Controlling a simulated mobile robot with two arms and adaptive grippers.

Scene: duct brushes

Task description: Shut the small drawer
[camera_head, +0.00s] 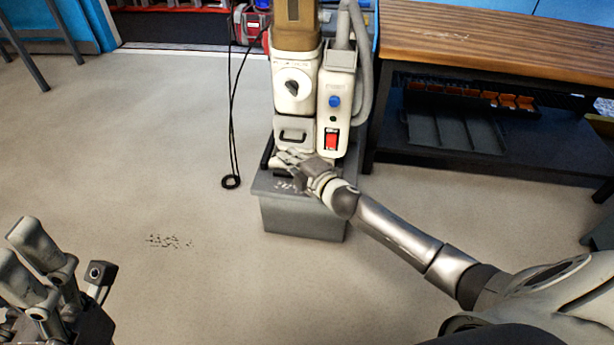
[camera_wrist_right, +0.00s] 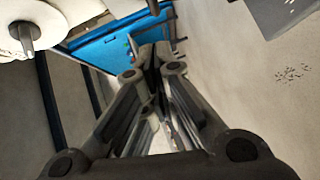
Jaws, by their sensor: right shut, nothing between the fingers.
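A white machine stands on a grey base (camera_head: 300,216) in the middle of the head view. The small drawer (camera_head: 294,129), with a dark handle, is low on its front, below a round knob (camera_head: 292,86). I cannot tell how far the drawer sticks out. My right gripper (camera_head: 283,159) is shut and empty, just below the drawer front and above the base; contact is unclear. Its closed fingers also show in the right wrist view (camera_wrist_right: 150,58). My left gripper (camera_head: 18,248) is open and empty at the lower left, far from the machine.
A red switch (camera_head: 331,139) and a blue button (camera_head: 335,101) are right of the drawer. A black cord (camera_head: 231,125) hangs to the left. A wooden-topped bench (camera_head: 480,40) with a dark lower shelf stands at the right.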

